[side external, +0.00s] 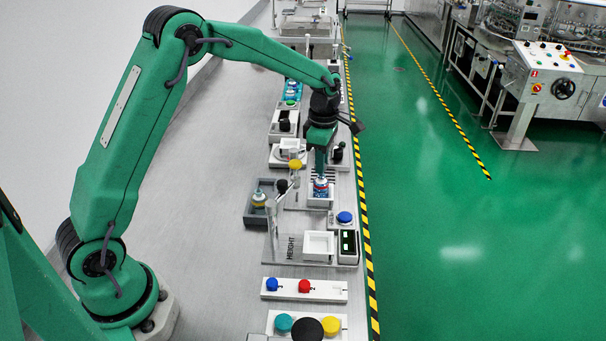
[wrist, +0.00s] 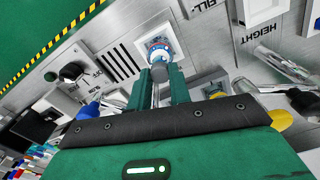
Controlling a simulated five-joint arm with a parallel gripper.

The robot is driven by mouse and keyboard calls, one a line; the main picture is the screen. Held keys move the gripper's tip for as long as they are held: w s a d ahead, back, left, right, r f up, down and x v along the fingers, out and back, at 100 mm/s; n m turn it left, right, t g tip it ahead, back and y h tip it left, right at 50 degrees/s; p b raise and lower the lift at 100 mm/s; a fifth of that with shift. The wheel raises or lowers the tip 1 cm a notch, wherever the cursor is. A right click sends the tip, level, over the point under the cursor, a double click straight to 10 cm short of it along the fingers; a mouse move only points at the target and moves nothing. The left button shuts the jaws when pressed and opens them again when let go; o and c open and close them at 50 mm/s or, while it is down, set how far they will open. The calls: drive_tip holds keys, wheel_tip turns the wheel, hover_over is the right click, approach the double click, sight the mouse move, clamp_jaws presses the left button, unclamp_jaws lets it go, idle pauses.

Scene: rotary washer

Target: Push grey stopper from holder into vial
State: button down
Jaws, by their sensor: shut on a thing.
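My gripper (side external: 320,172) points straight down over a vial (side external: 320,187) with a blue, white and red label. The vial stands in a small white square holder (side external: 320,201). In the wrist view the vial (wrist: 159,47) lies just past my green fingertips (wrist: 159,80). The grey stopper (wrist: 159,72) shows between the fingers, and they are shut on it. It is in line with the vial top. I cannot tell how deep it sits in the vial. My fingers hide the stopper in the side external view.
A dark tray (side external: 249,217) with another vial (side external: 258,199) stands to the left. A clear upright marked HEIGHT and a white square tray (side external: 318,244) are in front. A blue button (side external: 344,217) is to the right. Knobs and boxes crowd the bench behind.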

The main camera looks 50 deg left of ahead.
drive_tip(key=shift+f, duration=0.8)
idle(1.4)
drive_tip(key=c, duration=1.2)
unclamp_jaws()
drive_tip(key=shift+r, duration=0.1)
drive_tip(key=shift+r, duration=3.85)
drive_tip(key=shift+r, duration=0.1)
